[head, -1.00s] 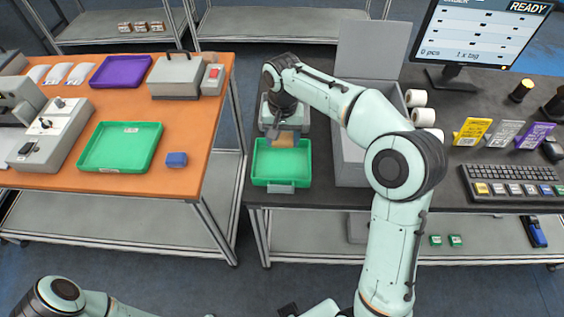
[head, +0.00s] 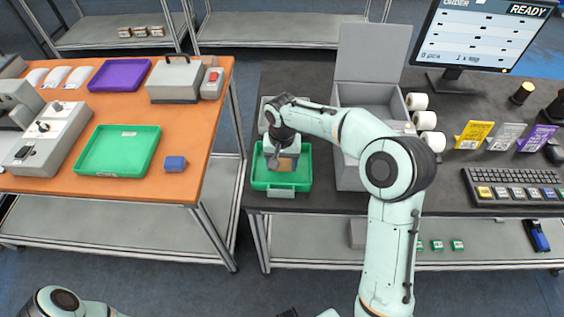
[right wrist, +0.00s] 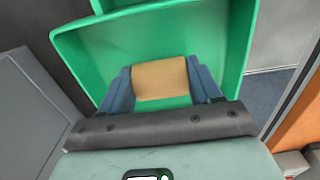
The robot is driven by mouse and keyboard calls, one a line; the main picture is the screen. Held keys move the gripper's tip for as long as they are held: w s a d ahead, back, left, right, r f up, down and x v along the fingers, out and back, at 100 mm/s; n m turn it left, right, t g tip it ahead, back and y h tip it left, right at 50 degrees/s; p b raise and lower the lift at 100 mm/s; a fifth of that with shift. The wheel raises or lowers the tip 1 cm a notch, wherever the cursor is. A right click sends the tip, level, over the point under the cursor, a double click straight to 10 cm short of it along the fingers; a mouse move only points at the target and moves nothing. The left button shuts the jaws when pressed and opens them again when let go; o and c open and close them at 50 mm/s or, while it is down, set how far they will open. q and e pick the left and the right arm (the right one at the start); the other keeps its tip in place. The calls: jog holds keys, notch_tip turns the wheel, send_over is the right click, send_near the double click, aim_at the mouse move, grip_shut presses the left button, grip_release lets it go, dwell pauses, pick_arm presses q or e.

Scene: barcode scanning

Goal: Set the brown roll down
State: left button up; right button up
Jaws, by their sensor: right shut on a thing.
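The brown roll (right wrist: 160,78) sits between the two blue-grey fingers of my right gripper in the right wrist view. My right gripper (head: 284,160) is shut on it. In the head view the gripper is over the green tray (head: 262,182) on the dark table, and my wrist hides most of the roll. The green tray's floor and walls (right wrist: 90,60) surround the roll in the wrist view. I cannot tell whether the roll touches the tray floor. My left gripper is out of view; only part of the left arm shows at the bottom left.
A grey open-lidded box (head: 350,175) stands close to the right of the tray, with white rolls (head: 424,120) beside it. A keyboard (head: 515,185) is farther right. An orange table (head: 190,130) with another green tray (head: 120,150) stands across a gap to the left.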

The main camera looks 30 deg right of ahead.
aim_at(282, 163)
jog(key=shift+f, duration=0.15)
jog(key=o, duration=1)
jog(key=shift+r, duration=0.35)
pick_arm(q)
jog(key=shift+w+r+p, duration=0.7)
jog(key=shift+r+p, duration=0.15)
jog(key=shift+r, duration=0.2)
pick_arm(e)
notch_tip(282, 163, up, 12)
jog(key=shift+f, duration=0.15)
